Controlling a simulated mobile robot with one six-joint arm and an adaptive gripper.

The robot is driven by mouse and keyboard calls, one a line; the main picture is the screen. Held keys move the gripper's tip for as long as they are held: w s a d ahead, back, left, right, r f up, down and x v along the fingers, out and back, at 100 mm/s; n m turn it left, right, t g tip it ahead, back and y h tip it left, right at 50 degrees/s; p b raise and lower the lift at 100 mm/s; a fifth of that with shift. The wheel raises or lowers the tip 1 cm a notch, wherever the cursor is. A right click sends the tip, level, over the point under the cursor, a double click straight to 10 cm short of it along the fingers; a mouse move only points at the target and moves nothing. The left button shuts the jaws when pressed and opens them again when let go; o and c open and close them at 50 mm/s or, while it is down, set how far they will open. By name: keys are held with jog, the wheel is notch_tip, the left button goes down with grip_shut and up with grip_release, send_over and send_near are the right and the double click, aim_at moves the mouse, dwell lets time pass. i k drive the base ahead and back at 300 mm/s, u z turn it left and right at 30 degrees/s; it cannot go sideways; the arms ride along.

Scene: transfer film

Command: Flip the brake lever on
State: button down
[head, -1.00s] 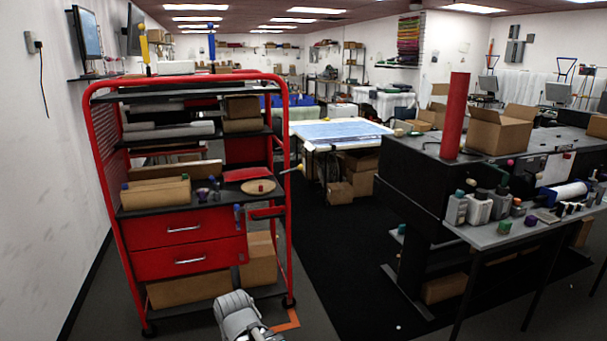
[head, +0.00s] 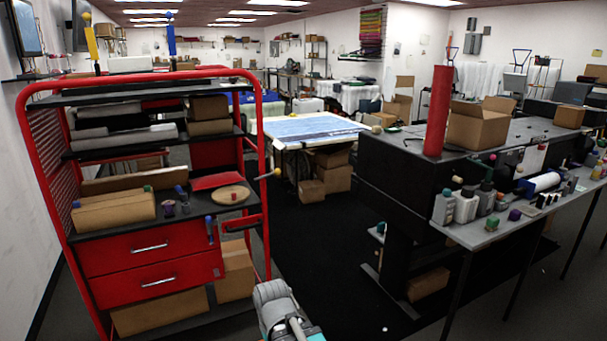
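A red wheeled cart (head: 258,150) stands at the left. A thin lever with a pale yellow knob (head: 277,172) sticks out to the right from its right post, and a short blue handle (head: 210,228) hangs at the right of its upper drawer. I cannot tell for sure which is the brake lever. A grey part of my own arm shows at the bottom centre, low and in front of the cart's right side, apart from these handles. My gripper's fingers do not show.
The cart's shelves hold boxes, rolls and a round wooden disc (head: 230,195). A dark bench (head: 390,165) and a grey side table (head: 475,237) with bottles stand at the right. Open black floor (head: 325,260) lies between the cart and the bench.

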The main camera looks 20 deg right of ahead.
aim_at(277, 172)
jog(key=z, duration=0.15)
jog(key=i, duration=1.25)
jog(key=u, duration=0.65)
